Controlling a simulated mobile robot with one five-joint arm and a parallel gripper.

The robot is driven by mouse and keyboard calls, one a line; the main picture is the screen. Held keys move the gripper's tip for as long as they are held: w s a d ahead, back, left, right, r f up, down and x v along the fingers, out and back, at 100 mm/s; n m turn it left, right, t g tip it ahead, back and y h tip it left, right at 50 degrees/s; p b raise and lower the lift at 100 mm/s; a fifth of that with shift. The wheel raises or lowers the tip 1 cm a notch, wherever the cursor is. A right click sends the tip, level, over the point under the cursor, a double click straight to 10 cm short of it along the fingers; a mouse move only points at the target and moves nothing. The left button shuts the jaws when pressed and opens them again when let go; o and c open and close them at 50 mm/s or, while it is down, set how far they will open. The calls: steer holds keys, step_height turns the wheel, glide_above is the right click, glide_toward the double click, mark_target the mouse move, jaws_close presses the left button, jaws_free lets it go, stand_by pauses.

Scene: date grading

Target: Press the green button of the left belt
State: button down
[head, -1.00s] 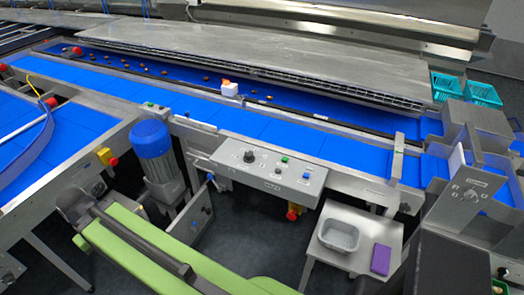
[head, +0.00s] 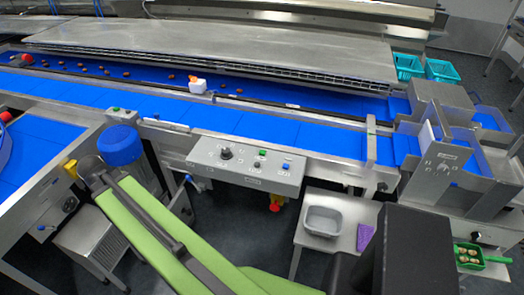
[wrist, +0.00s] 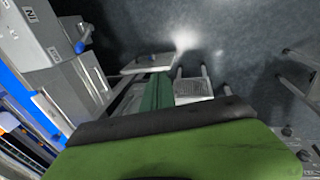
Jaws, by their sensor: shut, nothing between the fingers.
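A grey control panel (head: 203,160) hangs on the front of the long blue belt (head: 225,118) in the head view. It has a dark knob (head: 226,153), a green button (head: 262,152) and a blue button (head: 285,166). I cannot tell which button belongs to the left belt. My green arm crosses the lower head view, below and left of the panel. My gripper's fingers show in neither view.
A red-and-yellow emergency stop (head: 275,203) hangs below the panel. A small table with a grey tub (head: 322,221) and a purple cloth (head: 365,237) stands to the right. A green tray (head: 470,257) holds pale round items. Dark floor lies between the machines.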

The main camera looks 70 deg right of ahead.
steer(key=s+d+r+n+h, duration=0.1)
steer(key=s+d, duration=0.2)
steer(key=d, duration=0.6)
steer(key=s+d+r+h, duration=0.1)
steer(key=s+d, duration=0.3)
steer(key=d, duration=0.5)
step_height(320, 180, up, 6)
steer(key=n+g+h+p, duration=0.1)
steer(key=n+g+h, duration=0.2)
steer(key=g+h, duration=0.1)
glide_above(261, 153)
steer(key=shift+w+d+f, duration=0.1)
steer(key=shift+d, duration=0.05)
step_height(261, 153, down, 9)
steer(key=b, duration=0.8)
steer(key=shift+b, duration=0.4)
steer(key=shift+f+b, duration=0.3)
steer(key=shift+b, duration=0.05)
